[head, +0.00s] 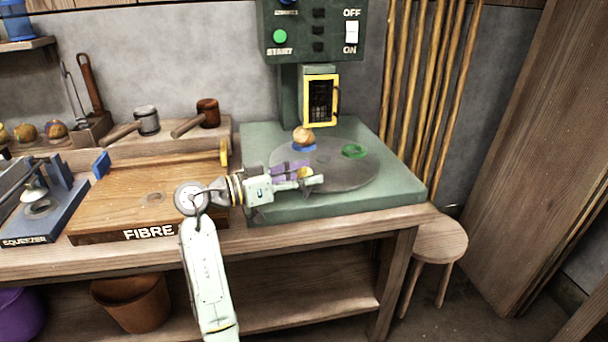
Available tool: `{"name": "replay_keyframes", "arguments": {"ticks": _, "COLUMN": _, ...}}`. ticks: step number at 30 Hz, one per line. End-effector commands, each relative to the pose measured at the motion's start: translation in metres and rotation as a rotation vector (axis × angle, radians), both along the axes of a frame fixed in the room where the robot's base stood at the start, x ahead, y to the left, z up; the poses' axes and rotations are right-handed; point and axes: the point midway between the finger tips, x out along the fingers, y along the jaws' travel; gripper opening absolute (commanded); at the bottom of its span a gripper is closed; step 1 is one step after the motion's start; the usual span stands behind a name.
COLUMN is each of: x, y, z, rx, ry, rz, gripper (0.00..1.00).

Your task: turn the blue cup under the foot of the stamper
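The stamper is a green machine at the back right, with a yellow-framed guard (321,101) on its front. Its foot cannot be made out behind the guard. A grey round turntable (350,177) lies on the green base. The blue cup (303,149) is near the turntable's back left, below and slightly left of the guard, with a tan ball (303,135) on it. My gripper (312,178) is over the front left of the turntable, in front of the blue cup. Purple and yellow parts (306,172) show beside its fingers; whether it grips anything is unclear.
A green ring-like cup (354,151) is at the turntable's right. The panel above has a green START button (280,36) and a white OFF/ON switch (351,33). A wooden FIBRE board (150,195) lies left, with mallets (146,120) behind. The turntable's front right is clear.

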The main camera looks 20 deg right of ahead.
Motion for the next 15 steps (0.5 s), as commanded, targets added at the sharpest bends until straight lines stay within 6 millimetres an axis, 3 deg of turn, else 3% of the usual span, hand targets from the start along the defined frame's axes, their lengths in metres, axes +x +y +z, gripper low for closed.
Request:
{"name": "replay_keyframes", "arguments": {"ticks": 10, "x": 0.0, "y": 0.004, "z": 0.0, "rx": -0.001, "ry": -0.001, "rz": 0.001, "gripper": 0.49}}
{"name": "replay_keyframes", "arguments": {"ticks": 15, "x": 0.0, "y": 0.028, "z": 0.001, "rx": -0.001, "ry": 0.0, "rz": 0.003, "gripper": 0.49}}
